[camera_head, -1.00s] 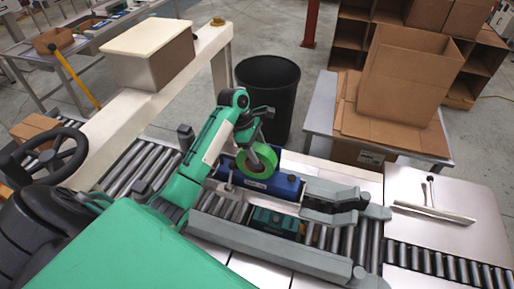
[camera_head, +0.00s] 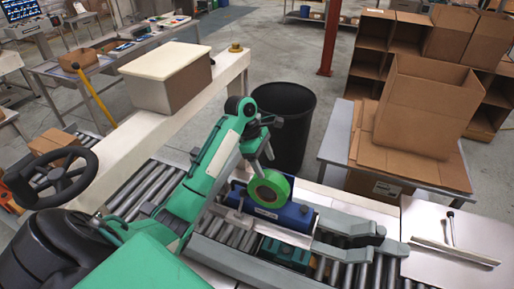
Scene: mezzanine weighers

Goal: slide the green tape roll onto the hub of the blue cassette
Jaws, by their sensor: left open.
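The green tape roll (camera_head: 284,184) stands on edge against the near side of the blue cassette (camera_head: 296,216), towards its left half, with its face turned to me. Part of the cassette is hidden behind the roll. My right gripper is not in view.
Grey clamp arms (camera_head: 348,226) lie to the right of the cassette on the roller conveyor (camera_head: 222,228). A black bin (camera_head: 287,120) stands behind. A lidded box (camera_head: 168,84) sits on the cream beam at left, cardboard boxes (camera_head: 425,105) on a table at right.

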